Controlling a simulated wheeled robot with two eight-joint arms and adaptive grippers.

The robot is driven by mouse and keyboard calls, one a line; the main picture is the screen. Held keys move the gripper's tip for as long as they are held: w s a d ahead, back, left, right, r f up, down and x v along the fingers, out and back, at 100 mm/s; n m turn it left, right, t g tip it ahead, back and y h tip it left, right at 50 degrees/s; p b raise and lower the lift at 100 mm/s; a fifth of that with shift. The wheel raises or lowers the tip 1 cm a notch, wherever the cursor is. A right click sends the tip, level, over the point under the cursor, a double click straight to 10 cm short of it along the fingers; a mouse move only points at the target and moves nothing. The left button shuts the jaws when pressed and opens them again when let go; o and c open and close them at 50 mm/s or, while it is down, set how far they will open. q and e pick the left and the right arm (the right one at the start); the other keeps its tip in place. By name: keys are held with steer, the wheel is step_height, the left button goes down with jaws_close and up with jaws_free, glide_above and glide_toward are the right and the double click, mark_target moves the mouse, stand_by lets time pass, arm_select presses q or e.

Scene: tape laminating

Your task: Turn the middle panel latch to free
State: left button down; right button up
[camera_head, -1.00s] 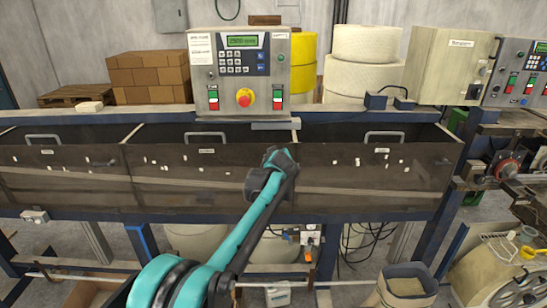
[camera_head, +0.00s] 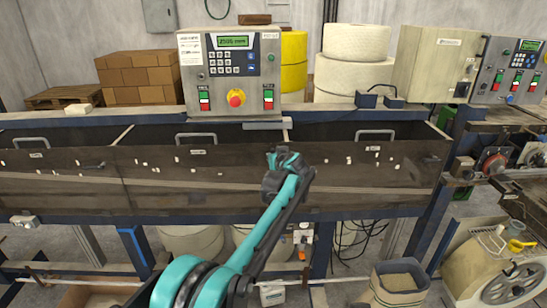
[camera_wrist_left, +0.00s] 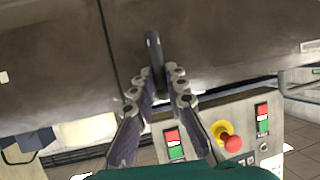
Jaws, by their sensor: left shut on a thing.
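The middle panel (camera_head: 170,185) is a dark brown board below the control box, with a grey handle (camera_head: 195,137) on its top edge. Its latch is a dark slim lever, seen in the left wrist view (camera_wrist_left: 153,48), standing out from the panel close to a seam. My left gripper (camera_wrist_left: 163,80) has one finger on each side of the lever and is shut on it. In the head view the left gripper (camera_head: 280,160) is at the right part of the middle panel and hides the latch. My right gripper is not in view.
The control box (camera_head: 230,65) with a red stop button stands above the panel, close to the gripper. A similar panel (camera_head: 385,175) adjoins on the right, another on the left. A blue frame beam (camera_head: 80,120) runs behind. A grey bin (camera_head: 400,283) stands below right.

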arm_select(q)
steer(key=c, duration=1.5)
jaws_free()
steer(key=shift+d, duration=0.1)
steer(key=shift+c, duration=0.2)
steer(key=shift+s, duration=0.1)
steer(key=v, duration=1.1)
steer(key=shift+s+r, duration=0.25)
steer(key=shift+s, duration=0.1)
steer(key=s+a+f+g+b, duration=0.4)
steer(key=s+a+f+b, duration=0.7)
steer(key=s+a+f, duration=0.65)
steer(key=s+a+f+m+g+h+b, duration=0.1)
steer(key=s+a+f+b, duration=0.2)
steer(key=s+f, duration=0.8)
steer(key=s+a+f+m+g+h+b, duration=0.1)
steer(key=s+a+f+b, duration=0.2)
steer(key=s+f+b, duration=0.3)
steer(key=s+f, duration=0.5)
steer(key=shift+a+h+b, duration=0.2)
steer(key=shift+h+b, duration=0.2)
